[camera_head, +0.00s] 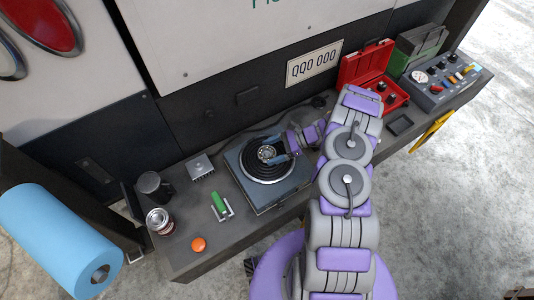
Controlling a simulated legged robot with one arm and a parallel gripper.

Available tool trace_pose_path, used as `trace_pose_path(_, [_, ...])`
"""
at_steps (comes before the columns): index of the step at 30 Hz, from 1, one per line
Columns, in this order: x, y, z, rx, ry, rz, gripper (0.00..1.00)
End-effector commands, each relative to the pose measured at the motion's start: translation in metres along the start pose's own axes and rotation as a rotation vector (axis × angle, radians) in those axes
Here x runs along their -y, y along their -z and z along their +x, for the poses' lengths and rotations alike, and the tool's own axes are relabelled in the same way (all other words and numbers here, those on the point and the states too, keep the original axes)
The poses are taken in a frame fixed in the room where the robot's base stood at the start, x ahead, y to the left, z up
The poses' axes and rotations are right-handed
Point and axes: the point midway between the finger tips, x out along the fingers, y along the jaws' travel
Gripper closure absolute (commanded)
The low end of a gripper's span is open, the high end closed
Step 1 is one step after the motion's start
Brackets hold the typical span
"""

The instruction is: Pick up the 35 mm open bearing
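A small round metal ring, which looks like the bearing (266,153), sits over the middle of a black ringed disc on a dark square device (247,186). Its size cannot be read. My gripper (275,150) reaches in from the right, with its blue-grey fingers apart, one on the far side of the ring and one on the near side. I cannot tell whether the fingers touch the ring, or whether it rests on the disc or is held just above it.
The dark bench (190,235) also holds a black mug (152,186), a can (160,221), an orange puck (198,244), a green-handled item (219,203) and a grey box (199,166). A red case (362,64) and a control panel (446,80) stand at right.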

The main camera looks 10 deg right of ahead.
Motion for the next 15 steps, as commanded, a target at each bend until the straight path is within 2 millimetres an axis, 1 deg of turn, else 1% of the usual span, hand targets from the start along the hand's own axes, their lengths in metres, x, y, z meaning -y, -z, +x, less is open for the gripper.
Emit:
trace_pose_path(1, [0.0000, 0.0000, -0.0001, 0.000, 0.000, 0.000, 0.23])
trace_pose_path(2, [0.0000, 0.0000, -0.0001, 0.000, 0.000, 0.000, 0.26])
trace_pose_path(12, [0.0001, 0.0001, -0.0001, 0.000, 0.000, 0.000, 0.58])
trace_pose_path(15, [0.0002, 0.0001, -0.0001, 0.000, 0.001, 0.000, 0.67])
